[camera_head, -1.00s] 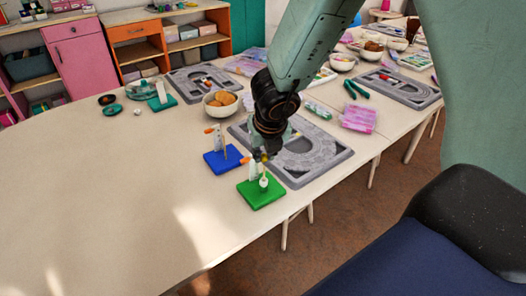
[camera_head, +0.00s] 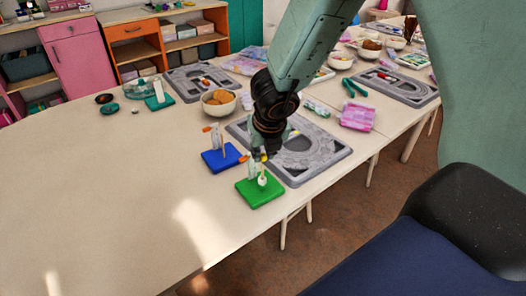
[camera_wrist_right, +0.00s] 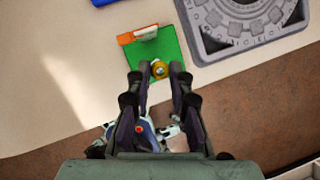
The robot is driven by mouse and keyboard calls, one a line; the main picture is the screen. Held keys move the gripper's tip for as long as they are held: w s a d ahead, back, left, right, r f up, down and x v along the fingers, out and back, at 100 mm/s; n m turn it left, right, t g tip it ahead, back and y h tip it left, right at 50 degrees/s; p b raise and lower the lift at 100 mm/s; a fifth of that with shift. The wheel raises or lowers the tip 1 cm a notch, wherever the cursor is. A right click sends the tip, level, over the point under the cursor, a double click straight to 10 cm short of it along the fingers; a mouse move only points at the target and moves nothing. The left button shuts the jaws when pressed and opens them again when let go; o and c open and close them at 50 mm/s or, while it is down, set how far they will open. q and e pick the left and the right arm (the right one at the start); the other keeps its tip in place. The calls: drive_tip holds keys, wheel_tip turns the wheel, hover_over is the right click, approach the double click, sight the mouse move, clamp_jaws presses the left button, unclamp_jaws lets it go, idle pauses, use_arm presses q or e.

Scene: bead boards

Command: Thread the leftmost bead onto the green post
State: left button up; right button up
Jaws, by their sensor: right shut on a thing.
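The green board (camera_head: 270,196) lies near the front edge of the table, with a thin upright post and a small white bead-like piece (camera_head: 263,181) low on it. My right gripper (camera_head: 265,154) is directly over this board, pointing down. In the wrist view, the right gripper's fingertips (camera_wrist_right: 161,78) are shut on a small yellow bead (camera_wrist_right: 160,69), seen over the green board (camera_wrist_right: 172,50). The post is mostly hidden there, so I cannot tell whether the bead is around it or above it. My left gripper is not in view.
A blue board (camera_head: 212,163) with its own post stands just left of the green one. A grey bead tray (camera_head: 320,170) lies close behind and right. A bowl (camera_head: 220,107) stands farther back. The table's left front is clear.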

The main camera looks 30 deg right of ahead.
drive_tip(key=shift+d+f, duration=0.1)
drive_tip(key=shift+d, duration=0.2)
drive_tip(key=shift+w+d+f, duration=0.15)
drive_tip(key=shift+a+r, duration=0.2)
drive_tip(key=shift+a, duration=0.3)
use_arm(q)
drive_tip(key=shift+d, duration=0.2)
use_arm(e)
drive_tip(key=shift+s, duration=0.2)
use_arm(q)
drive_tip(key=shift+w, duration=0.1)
use_arm(e)
drive_tip(key=shift+w+f, duration=0.1)
drive_tip(key=shift+f, duration=0.05)
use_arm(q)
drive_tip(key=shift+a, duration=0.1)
use_arm(e)
drive_tip(key=shift+a, duration=0.25)
drive_tip(key=shift+d, duration=0.35)
drive_tip(key=shift+a, duration=0.15)
use_arm(q)
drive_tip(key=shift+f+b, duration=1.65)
drive_tip(key=shift+b, duration=0.1)
use_arm(e)
drive_tip(key=shift+f, duration=1.65)
